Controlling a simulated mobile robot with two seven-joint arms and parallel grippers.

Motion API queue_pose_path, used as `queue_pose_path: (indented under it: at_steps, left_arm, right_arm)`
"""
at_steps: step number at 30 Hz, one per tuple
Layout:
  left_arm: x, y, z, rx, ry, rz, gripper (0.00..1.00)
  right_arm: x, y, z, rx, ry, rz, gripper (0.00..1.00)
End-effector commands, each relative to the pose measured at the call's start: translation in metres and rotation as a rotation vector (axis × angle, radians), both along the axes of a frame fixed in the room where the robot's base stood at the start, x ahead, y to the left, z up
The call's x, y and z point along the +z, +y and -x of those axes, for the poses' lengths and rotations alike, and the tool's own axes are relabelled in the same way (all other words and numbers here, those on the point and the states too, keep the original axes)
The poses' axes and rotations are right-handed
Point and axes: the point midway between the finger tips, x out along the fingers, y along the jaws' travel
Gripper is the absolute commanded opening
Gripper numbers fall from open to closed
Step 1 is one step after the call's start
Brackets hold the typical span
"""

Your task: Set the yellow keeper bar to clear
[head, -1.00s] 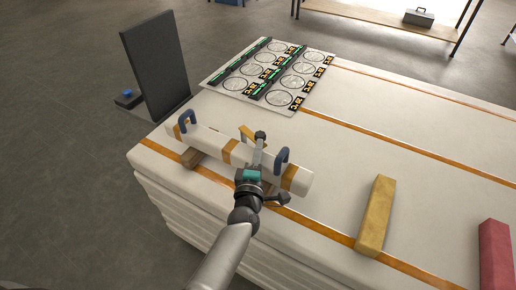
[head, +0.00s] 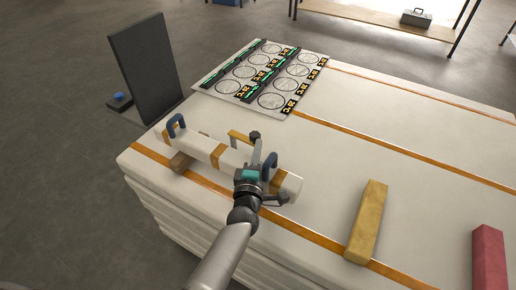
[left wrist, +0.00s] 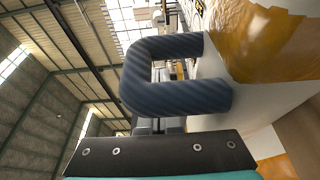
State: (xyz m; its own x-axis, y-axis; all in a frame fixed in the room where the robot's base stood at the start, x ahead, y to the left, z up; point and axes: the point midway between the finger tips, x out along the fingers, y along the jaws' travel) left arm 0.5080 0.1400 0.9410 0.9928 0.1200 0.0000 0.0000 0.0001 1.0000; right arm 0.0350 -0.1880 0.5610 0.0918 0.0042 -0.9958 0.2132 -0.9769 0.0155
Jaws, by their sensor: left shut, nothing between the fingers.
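A yellow block (head: 368,222) lies on the white table top right of my arm; a smaller yellow piece (head: 238,137) shows behind the pale beam (head: 200,147). I cannot tell for sure which is the keeper bar. The beam has tan bands and two blue handles, one at its left (head: 176,122). My left gripper (head: 256,142) is shut and empty, over the beam beside its right blue handle (head: 271,164), which it partly hides. In the left wrist view a ribbed blue handle (left wrist: 176,95) is close to the dark gripper body. My right gripper is not in view.
A board with round marked places (head: 262,75) lies at the back of the table. A dark upright panel (head: 147,68) stands at the left, near a blue button (head: 119,97). A red block (head: 489,255) is at the right. The table's middle right is clear.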

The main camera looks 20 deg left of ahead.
Motion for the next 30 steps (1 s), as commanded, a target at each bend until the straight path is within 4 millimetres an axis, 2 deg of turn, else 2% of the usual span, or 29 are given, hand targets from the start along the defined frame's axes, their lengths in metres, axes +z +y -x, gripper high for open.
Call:
queue_pose_path:
  at_steps: [7, 11, 30]
  left_arm:
    - [0.0, 0.0, 0.003, 0.0, 0.001, -0.001, 0.0]
    - [-0.001, -0.001, 0.014, 0.0, 0.002, -0.001, 0.0]
    - [-0.001, -0.015, 0.125, -0.001, 0.003, 0.0, 0.0]
  right_arm:
    - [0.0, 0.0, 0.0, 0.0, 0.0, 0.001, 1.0]
    - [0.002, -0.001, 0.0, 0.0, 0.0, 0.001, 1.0]
    - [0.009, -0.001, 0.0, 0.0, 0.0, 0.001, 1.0]
